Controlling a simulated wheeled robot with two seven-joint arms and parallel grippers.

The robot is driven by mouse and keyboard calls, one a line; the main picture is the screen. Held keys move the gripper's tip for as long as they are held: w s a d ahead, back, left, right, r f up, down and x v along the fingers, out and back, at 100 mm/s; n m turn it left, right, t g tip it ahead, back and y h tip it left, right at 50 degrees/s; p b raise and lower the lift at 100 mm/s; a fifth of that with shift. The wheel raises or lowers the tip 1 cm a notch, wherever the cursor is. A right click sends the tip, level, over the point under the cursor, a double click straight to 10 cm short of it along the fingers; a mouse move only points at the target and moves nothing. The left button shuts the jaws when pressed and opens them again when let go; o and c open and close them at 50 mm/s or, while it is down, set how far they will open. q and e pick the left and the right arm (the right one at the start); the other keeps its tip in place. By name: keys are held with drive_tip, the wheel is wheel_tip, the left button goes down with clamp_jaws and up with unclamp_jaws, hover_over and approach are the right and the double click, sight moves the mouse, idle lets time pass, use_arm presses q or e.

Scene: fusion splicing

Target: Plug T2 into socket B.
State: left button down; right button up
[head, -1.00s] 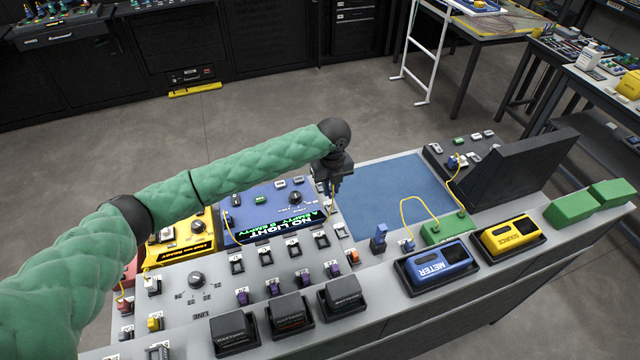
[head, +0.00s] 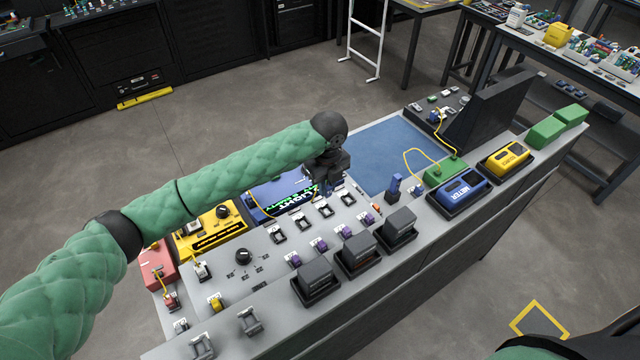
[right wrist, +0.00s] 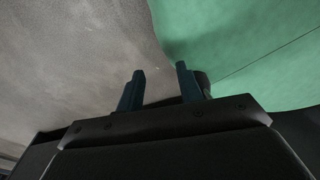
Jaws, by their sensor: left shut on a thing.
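My left gripper (head: 325,188) points down over the right end of the blue box (head: 272,190). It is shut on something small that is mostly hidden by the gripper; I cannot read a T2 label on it. The box's display (head: 305,196) is partly covered by the gripper, and its text is only partly readable. I cannot make out which socket is B. My right gripper (right wrist: 158,85) is open and empty in the right wrist view, its two fingers apart.
In front of the blue box are a row of small sockets (head: 302,223), purple plugs (head: 320,245) and black covered units (head: 358,258). A blue mat (head: 385,155) lies clear to the right.

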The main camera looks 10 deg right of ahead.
sight(327, 197)
use_arm(q)
drive_tip(key=shift+s+f, duration=0.1)
drive_tip(key=shift+f, duration=0.25)
drive_tip(key=shift+f+b, duration=0.5)
drive_tip(key=shift+b, duration=0.15)
drive_tip(key=shift+f+b, duration=0.4)
drive_tip(key=shift+f, duration=0.1)
drive_tip(key=shift+f+b, duration=0.3)
drive_tip(key=shift+f, duration=0.35)
drive_tip(key=shift+f+b, duration=0.55)
drive_tip(key=shift+b, duration=0.15)
drive_tip(key=shift+f+b, duration=0.35)
drive_tip(key=shift+f, duration=0.25)
drive_tip(key=shift+p, duration=0.4)
use_arm(e)
drive_tip(key=w+a+r+t, duration=0.1)
drive_tip(key=w+r, duration=0.1)
drive_tip(key=w, duration=1)
drive_tip(key=shift+a+r, duration=0.2)
drive_tip(key=shift+a, duration=0.15)
